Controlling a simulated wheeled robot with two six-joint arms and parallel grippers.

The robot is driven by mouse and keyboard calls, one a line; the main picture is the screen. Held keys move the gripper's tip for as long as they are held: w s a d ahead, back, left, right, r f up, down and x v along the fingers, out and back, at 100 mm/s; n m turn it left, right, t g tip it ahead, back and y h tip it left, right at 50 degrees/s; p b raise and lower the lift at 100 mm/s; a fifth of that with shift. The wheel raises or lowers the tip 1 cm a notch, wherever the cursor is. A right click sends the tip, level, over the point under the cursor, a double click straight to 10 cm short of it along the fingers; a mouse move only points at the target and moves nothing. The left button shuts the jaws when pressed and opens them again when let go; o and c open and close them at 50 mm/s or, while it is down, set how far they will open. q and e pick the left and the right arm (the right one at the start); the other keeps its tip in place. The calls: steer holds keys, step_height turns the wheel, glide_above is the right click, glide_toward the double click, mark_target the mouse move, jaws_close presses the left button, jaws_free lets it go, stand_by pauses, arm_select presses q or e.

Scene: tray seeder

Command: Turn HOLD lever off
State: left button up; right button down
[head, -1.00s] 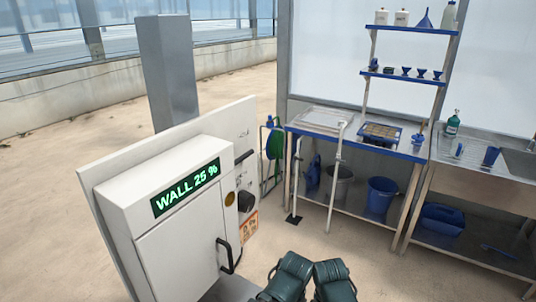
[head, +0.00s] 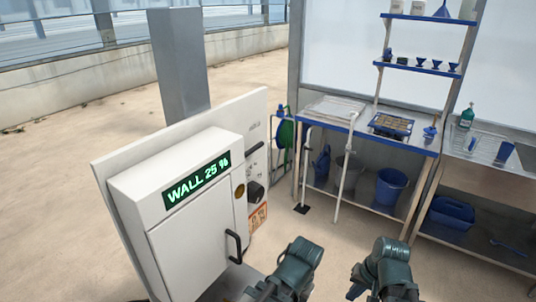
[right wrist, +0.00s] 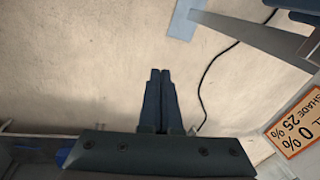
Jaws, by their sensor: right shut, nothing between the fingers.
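A white control box (head: 190,218) with a green "WALL 25 %" display (head: 198,180) stands at the left in the head view. On the panel at its right side are a small dark lever (head: 254,149), under faint lettering I cannot read for sure, and a black round knob (head: 256,192) below it. My right gripper (right wrist: 160,75) is shut and empty in the right wrist view, over bare floor and apart from the panel. In the head view my two arms show at the bottom, right of the box. My left gripper's fingers are not in view.
An orange label (right wrist: 295,130) is at the right of the wrist view, near a black cable (right wrist: 205,80). A black door handle (head: 234,247) juts from the box. A blue-edged bench (head: 365,135) with shelves stands behind, with a sink table at right. Open floor lies between.

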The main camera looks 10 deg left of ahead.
steer(key=w+a+r+m+t+y, duration=0.1)
steer(key=w+a+r+m+y, duration=0.3)
steer(key=a, duration=0.3)
steer(key=w+a+r+m+t+y, duration=0.1)
steer(key=w+a+r+m+y, duration=0.1)
steer(key=a+r+m+y, duration=0.3)
steer(key=w+a+r+m+t+y, duration=0.2)
steer(key=r+m, duration=0.3)
steer(key=r, duration=0.3)
steer(key=w+a+r+m+t+y, duration=0.2)
steer(key=w+a+r+m+y, duration=0.1)
steer(key=r, duration=0.6)
steer(key=w+m+y, duration=0.1)
steer(key=m+y, duration=0.1)
steer(key=m, duration=0.1)
steer(key=shift+a+y, duration=0.2)
steer(key=shift+y, duration=0.1)
steer(key=r+p+x, duration=0.2)
steer(key=p+x, duration=0.3)
steer(key=x, duration=0.7)
steer(key=shift+r, duration=0.45)
